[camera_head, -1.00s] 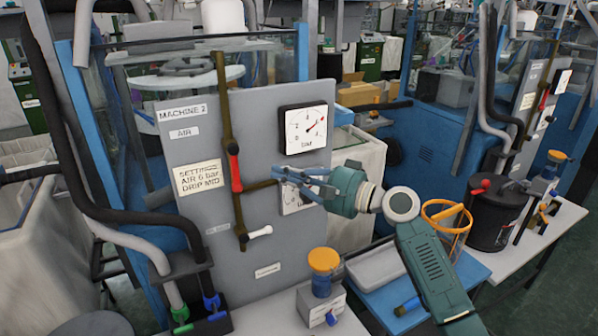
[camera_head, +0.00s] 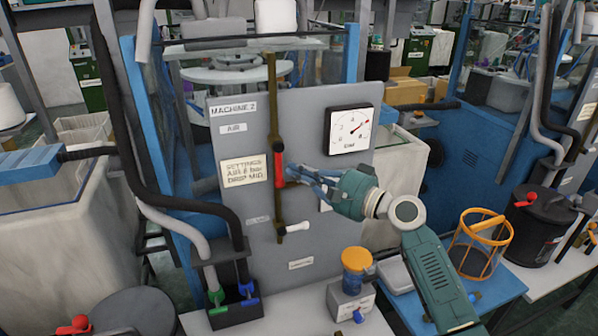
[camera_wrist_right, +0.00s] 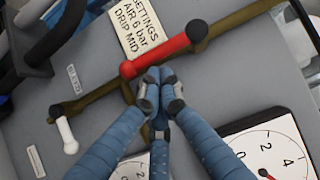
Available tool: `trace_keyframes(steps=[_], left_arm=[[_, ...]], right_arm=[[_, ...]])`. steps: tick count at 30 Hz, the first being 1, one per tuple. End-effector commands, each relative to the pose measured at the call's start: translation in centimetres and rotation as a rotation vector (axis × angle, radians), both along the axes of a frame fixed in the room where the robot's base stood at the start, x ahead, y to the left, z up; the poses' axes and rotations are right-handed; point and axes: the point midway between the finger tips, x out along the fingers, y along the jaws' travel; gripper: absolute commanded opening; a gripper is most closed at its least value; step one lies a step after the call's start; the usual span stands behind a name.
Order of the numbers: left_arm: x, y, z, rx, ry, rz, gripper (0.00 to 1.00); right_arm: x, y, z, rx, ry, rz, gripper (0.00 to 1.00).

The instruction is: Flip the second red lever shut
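A red lever (camera_head: 280,166) lies along the vertical brass pipe (camera_head: 272,90) on the grey MACHINE 2 panel (camera_head: 230,145). It runs parallel to the pipe, below a dark pivot. It also shows in the right wrist view (camera_wrist_right: 160,55). My right gripper (camera_head: 290,172) reaches in from the right, with its fingertips close beside the lever. My left gripper is out of view.
A white-handled lever (camera_head: 293,228) sticks out sideways lower on the pipe. A pressure gauge (camera_head: 349,135) is right of the lever; a second gauge is partly hidden by my gripper. An orange-capped unit (camera_head: 355,270) stands on the bench below. Black hoses (camera_head: 120,130) hang at left.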

Motion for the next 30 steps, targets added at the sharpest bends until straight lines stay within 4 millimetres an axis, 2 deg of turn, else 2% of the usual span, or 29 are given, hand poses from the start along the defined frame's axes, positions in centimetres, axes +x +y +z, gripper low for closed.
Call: trace_keyframes(steps=[25, 30], left_arm=[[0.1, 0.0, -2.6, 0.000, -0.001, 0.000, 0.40], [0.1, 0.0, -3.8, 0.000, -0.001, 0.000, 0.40]], right_arm=[[-0.4, 1.1, -0.8, 0.153, 0.050, 0.001, 0.00], [-0.5, 1.5, -1.2, 0.217, 0.071, 0.002, 0.00]])
